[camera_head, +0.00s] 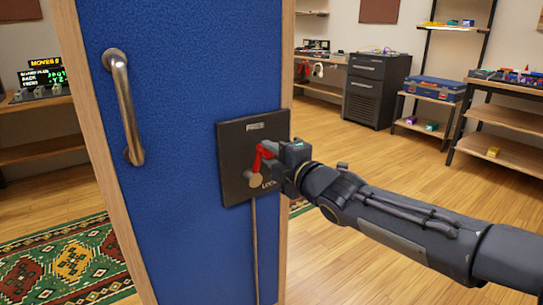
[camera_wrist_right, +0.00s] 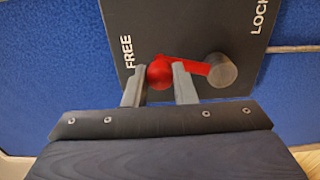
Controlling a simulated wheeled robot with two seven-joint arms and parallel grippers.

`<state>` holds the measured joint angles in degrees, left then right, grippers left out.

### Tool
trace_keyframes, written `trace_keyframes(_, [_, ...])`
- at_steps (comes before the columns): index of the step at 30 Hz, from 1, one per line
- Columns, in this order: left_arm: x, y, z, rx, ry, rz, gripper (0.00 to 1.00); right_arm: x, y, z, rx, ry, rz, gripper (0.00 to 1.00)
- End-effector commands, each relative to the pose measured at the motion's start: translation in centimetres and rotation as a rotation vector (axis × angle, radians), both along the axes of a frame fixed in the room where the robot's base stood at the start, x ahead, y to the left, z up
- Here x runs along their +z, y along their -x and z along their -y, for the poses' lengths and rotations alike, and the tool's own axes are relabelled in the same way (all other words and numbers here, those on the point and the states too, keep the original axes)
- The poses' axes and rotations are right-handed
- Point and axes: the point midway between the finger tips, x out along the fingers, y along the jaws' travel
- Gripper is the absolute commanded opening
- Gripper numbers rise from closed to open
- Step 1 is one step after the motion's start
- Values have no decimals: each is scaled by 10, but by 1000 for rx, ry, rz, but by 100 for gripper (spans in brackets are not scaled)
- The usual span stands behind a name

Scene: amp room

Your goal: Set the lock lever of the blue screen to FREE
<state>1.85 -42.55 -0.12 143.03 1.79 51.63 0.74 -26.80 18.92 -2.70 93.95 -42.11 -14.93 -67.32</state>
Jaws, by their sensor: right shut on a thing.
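The blue screen (camera_head: 190,60) stands upright in a wooden frame. On it is a dark lock plate (camera_head: 237,150), also in the right wrist view (camera_wrist_right: 200,25), marked FREE at one end and LOCK at the other. The red lock lever (camera_head: 265,151) points up from its round pivot (camera_head: 254,179), away from the LOCK mark. In the right wrist view the lever's red knob (camera_wrist_right: 160,73) is on the FREE side of the pivot (camera_wrist_right: 221,71). My right gripper (camera_head: 276,158) is shut on the lever, one finger on each side of the knob. My left gripper is out of view.
A metal handle (camera_head: 126,105) is on the screen's left side. A thin rod (camera_head: 255,245) runs down from the plate. A patterned rug (camera_head: 75,262) lies at left. Shelves and a dark cabinet (camera_head: 374,90) stand behind; the wooden floor at right is open.

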Motion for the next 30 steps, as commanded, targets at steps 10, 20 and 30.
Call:
trace_keyframes(10, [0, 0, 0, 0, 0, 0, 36, 0, 0, -1, 2, 2, 3, 46])
trace_keyframes(20, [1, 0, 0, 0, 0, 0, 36, 0, 5, 3, 1, 1, 1, 46])
trace_keyframes(30, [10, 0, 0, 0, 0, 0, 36, 2, 49, 36, 0, 1, 2, 46])
